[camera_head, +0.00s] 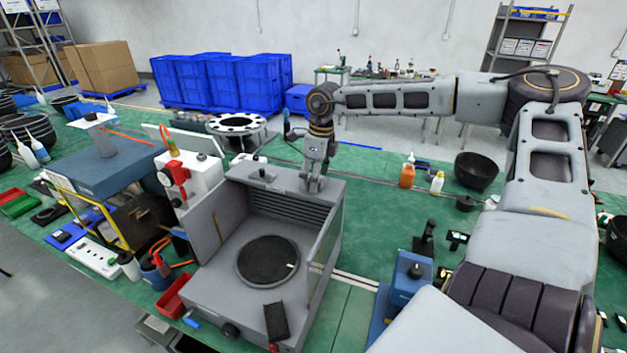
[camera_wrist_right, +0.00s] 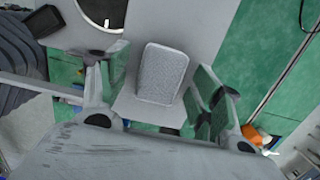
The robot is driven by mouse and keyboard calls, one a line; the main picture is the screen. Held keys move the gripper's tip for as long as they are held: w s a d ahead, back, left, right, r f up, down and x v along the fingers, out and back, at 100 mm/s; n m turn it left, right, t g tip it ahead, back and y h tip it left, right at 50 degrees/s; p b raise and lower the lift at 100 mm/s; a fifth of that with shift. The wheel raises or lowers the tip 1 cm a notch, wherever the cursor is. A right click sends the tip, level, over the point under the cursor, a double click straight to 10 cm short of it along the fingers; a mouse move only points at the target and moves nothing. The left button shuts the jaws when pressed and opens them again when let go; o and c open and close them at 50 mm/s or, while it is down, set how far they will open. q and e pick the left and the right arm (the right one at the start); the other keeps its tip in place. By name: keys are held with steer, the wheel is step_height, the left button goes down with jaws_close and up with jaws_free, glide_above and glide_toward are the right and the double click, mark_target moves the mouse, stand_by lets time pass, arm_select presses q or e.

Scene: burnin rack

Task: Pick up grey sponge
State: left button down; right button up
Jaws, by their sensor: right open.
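The grey sponge (camera_wrist_right: 162,72) is a light, textured block with rounded corners in the right wrist view. It lies on a pale grey surface, which looks like the top of the grey open-fronted machine (camera_head: 270,185). My right gripper (camera_head: 314,184) points down over the right part of that machine's top in the head view. In the right wrist view my right gripper (camera_wrist_right: 157,82) is open, with one finger on each side of the sponge and gaps between. My left gripper is not in view.
The machine holds a round dark plate (camera_head: 267,262) in its chamber. A white box with a red fitting (camera_head: 176,174) stands to its left. A black bowl (camera_head: 476,170) and an orange bottle (camera_head: 407,176) stand to the right. Green tabletop (camera_head: 375,225) is clear right of the machine.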

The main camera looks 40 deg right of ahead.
steer(key=shift+f, duration=0.15)
steer(key=shift+c, duration=0.2)
steer(key=c, duration=0.8)
